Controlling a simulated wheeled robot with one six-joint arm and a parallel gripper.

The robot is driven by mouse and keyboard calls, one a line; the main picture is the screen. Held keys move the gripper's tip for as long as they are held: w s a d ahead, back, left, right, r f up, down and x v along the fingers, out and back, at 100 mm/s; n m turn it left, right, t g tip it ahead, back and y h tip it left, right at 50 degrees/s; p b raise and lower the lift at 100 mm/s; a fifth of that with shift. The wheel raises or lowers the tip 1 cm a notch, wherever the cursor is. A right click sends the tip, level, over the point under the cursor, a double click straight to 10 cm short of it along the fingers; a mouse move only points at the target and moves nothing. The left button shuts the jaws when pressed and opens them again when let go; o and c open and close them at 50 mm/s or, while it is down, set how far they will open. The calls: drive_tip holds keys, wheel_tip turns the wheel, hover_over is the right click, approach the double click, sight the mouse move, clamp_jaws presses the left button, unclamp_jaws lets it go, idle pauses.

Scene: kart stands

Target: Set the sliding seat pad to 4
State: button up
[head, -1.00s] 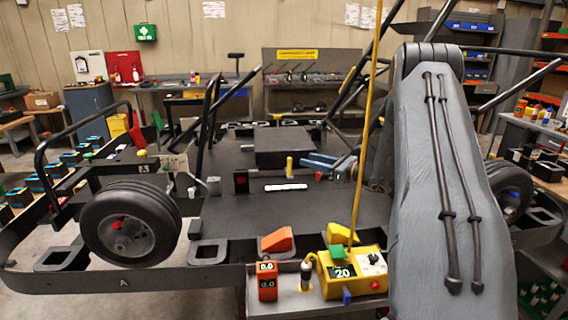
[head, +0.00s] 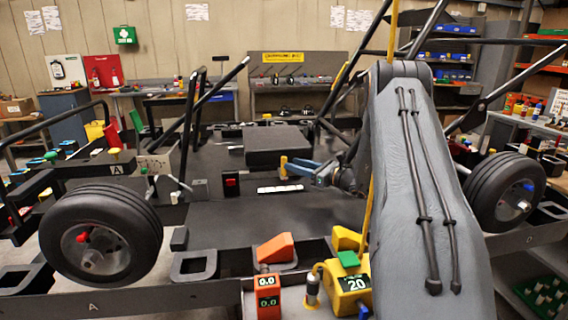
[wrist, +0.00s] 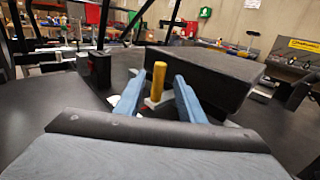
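The seat pad is a flat dark block (head: 277,145) on the kart's black floor; it also shows in the wrist view (wrist: 205,75). A yellow upright peg (head: 283,167) stands at its front edge, and shows in the wrist view (wrist: 158,80) with a pale base. A white marked strip (head: 280,188) lies in front; its numbers are too small to read. My gripper (head: 296,168) has blue fingers pointing left at the peg. In the wrist view my gripper (wrist: 159,86) is open, with the peg between the fingers; gaps show on both sides.
A red-faced black block (head: 231,184) stands left of the strip. An orange wedge (head: 275,248) and a yellow box reading 20 (head: 345,285) sit at the kart's front edge. Black frame tubes (head: 205,120) rise left of the pad. The floor before the strip is clear.

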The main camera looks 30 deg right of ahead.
sight(284, 175)
drive_tip(key=p+x, duration=0.1)
drive_tip(key=x, duration=0.4)
drive_tip(key=shift+w+a, duration=0.2)
drive_tip(key=shift+w, duration=0.05)
drive_tip(key=shift+c, duration=0.5)
clamp_jaws()
